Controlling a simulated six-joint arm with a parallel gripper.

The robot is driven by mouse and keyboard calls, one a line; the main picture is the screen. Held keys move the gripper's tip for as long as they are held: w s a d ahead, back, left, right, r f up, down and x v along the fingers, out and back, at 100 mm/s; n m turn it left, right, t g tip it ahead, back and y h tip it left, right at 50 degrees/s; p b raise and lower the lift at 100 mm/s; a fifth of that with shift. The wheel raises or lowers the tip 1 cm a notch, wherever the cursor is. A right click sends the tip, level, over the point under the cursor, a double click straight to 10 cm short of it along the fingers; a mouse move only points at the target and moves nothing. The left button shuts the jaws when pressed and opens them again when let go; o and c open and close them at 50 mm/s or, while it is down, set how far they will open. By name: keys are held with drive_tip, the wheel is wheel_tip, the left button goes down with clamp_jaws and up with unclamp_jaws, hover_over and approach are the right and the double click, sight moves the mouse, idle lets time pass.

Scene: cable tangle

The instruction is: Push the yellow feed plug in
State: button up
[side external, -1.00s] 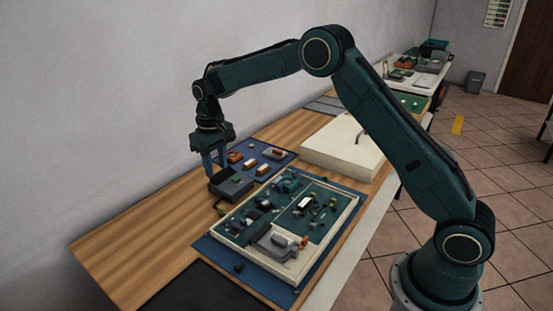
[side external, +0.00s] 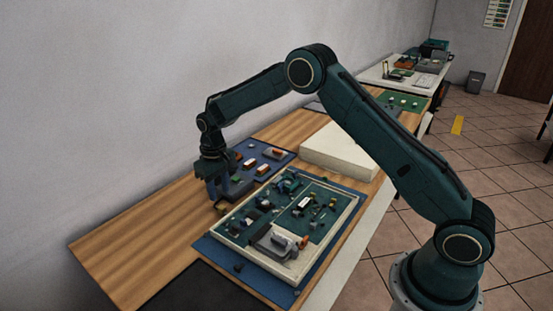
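My gripper (side external: 220,188) points down at the dark grey box (side external: 240,187), beside the left corner of the framed board. Its fingers overlap the box's left side in this view, and I cannot tell whether they touch it or hold anything. The framed board (side external: 336,237) has a pale rim and a dark green inside, with several small connectors and parts on it. I cannot pick out the yellow feed plug for certain; the parts are too small. A grey block (side external: 277,240) and an orange piece (side external: 303,243) sit at the board's near end.
A blue mat (side external: 222,251) lies under the board. Another blue mat (side external: 284,160) behind holds several small orange and grey parts. A thick pale slab (side external: 338,150) lies at the back right. The wooden table (side external: 130,240) is bare at left.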

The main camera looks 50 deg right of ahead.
sight(222, 207)
drive_tip(key=shift+f, duration=3)
clamp_jaws()
